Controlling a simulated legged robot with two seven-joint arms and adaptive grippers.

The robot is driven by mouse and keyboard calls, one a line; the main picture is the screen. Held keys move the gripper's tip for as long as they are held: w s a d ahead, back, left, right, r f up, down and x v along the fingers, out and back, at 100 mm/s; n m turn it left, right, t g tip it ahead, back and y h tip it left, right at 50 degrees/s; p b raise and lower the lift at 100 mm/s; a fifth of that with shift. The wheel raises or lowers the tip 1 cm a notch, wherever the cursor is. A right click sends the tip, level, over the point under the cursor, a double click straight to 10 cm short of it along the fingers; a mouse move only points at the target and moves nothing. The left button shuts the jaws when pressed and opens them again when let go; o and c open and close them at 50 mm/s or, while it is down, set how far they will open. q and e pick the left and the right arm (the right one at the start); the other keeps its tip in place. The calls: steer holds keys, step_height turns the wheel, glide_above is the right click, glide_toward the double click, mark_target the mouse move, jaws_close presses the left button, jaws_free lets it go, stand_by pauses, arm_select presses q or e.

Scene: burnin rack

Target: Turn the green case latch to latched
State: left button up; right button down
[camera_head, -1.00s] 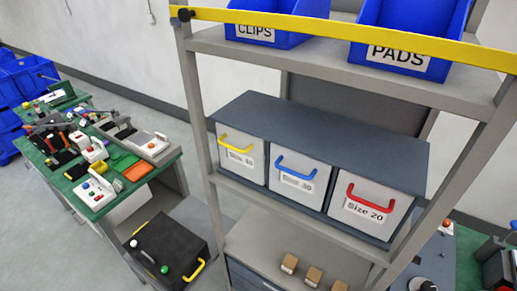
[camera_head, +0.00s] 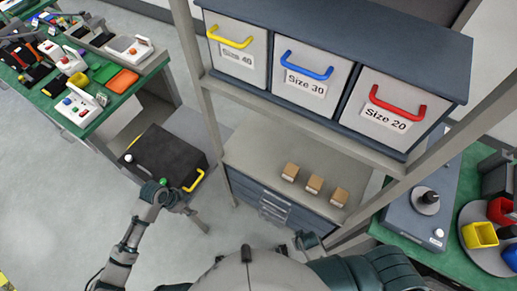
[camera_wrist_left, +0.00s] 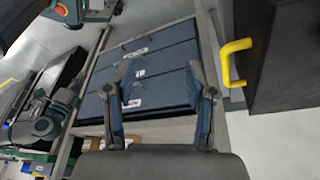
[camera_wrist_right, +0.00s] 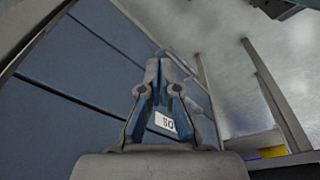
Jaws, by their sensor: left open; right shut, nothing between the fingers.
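The black case (camera_head: 172,150) sits low beside the workbench, with a yellow handle (camera_head: 194,180) on its near right side. My left gripper (camera_head: 176,200) is beside that near edge, close to the latch and handle. In the left wrist view its fingers (camera_wrist_left: 160,73) are open and empty, with the case (camera_wrist_left: 285,60) and handle (camera_wrist_left: 235,62) to their right. My right gripper (camera_wrist_right: 164,68) is shut and empty before blue drawer fronts.
A pale knob (camera_head: 128,158) is on the case's left edge. The green workbench (camera_head: 125,100) stands beyond. The rack's grey post (camera_head: 207,120), a lower shelf with small brown boxes (camera_head: 314,184) and blue drawers stand to the right. Floor left of the case is clear.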

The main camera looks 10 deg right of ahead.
arm_select(q)
steer(key=w+a+r+m+g, duration=0.1)
steer(key=w+a+r+m, duration=0.2)
steer(key=w+a+r, duration=0.65)
steer(key=h, duration=0.1)
glide_toward(162, 181)
steer(key=shift+m, duration=0.3)
steer(key=x, duration=0.7)
steer(key=shift+s+d+f+b, duration=0.1)
steer(key=shift+f+b, duration=0.25)
steer(key=shift+b, duration=0.05)
steer(key=shift+d+f+t, duration=0.2)
steer(key=shift+f+t, duration=0.1)
steer(key=shift+f, duration=0.2)
arm_select(e)
steer(key=s+f, duration=0.7)
steer(key=f, duration=0.6)
steer(key=shift+s+d+f+g, duration=0.2)
steer(key=shift+s+d+g, duration=0.2)
steer(key=shift+d, duration=0.05)
steer(key=shift+s, duration=0.15)
arm_select(q)
jaws_close()
arm_select(e)
steer(key=shift+s, duration=0.35)
